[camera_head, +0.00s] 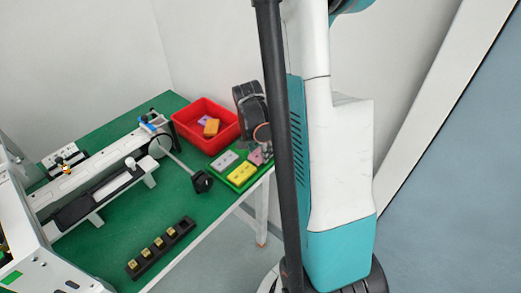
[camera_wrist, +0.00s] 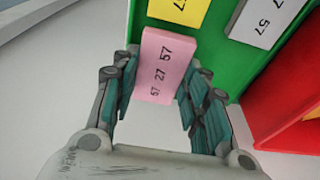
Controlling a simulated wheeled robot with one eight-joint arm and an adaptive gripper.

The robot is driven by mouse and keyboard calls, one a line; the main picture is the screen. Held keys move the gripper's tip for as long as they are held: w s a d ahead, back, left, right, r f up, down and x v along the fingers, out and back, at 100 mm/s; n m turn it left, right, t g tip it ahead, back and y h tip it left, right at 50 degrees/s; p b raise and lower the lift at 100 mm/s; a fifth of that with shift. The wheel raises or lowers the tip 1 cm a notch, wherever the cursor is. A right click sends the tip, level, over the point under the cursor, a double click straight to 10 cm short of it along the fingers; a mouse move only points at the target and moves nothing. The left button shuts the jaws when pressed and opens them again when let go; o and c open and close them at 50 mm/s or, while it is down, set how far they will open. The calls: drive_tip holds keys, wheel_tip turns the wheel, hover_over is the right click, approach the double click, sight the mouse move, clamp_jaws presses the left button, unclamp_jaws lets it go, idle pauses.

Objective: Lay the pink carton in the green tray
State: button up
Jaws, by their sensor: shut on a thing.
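The pink carton (camera_wrist: 163,65), printed "57 27 57", is held between the fingers of my gripper (camera_wrist: 161,80) in the wrist view. My gripper is shut on it. The green tray (camera_wrist: 227,65) lies beyond the carton, at the top and right of that view. A yellow carton (camera_head: 242,171) and a light grey carton (camera_head: 224,160) lie in the tray.
A red bin (camera_head: 190,134) with an orange item (camera_head: 211,127) and a purple item stands behind the tray. A black rack (camera_head: 160,249) with several yellow-topped pieces, a coder machine (camera_head: 90,190) and a dark round part (camera_head: 202,182) occupy the green table. The tray sits near the table's right edge.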

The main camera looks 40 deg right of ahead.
drive_tip(key=shift+f+b, duration=0.55)
idle(0.4)
drive_tip(key=o, duration=0.9)
wheel_tip(320, 180, up, 12)
drive_tip(key=a, duration=0.2)
drive_tip(key=shift+a, duration=0.2)
drive_tip(key=shift+f, duration=0.1)
